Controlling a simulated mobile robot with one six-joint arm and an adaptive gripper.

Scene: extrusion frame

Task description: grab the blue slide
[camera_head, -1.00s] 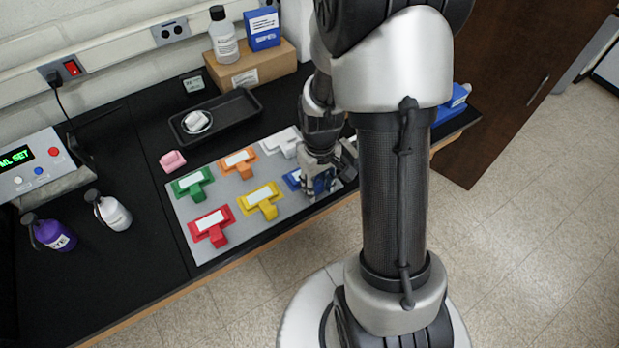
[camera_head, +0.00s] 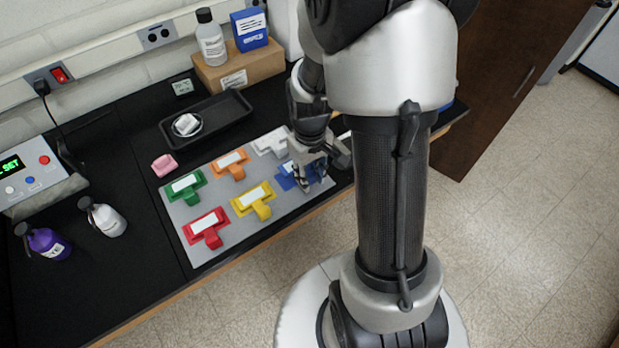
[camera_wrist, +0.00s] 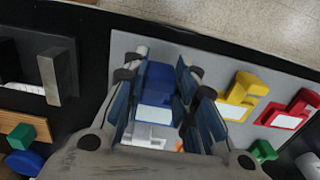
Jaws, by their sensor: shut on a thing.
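The blue slide (camera_head: 286,178) is at the right end of the grey mat (camera_head: 222,248), partly hidden by my gripper (camera_head: 313,174). In the wrist view the blue slide (camera_wrist: 158,82), with its pale label, lies between the two fingers of my gripper (camera_wrist: 168,90). The fingers are shut on it. I cannot tell whether the slide touches the mat or is slightly above it.
On the mat are red (camera_head: 206,228), yellow (camera_head: 254,201), green (camera_head: 186,187), orange (camera_head: 231,164) and white (camera_head: 270,141) slides. A black tray (camera_head: 232,115), a pink block (camera_head: 164,165) and two bottles (camera_head: 106,218) stand around it. The table's front edge is close.

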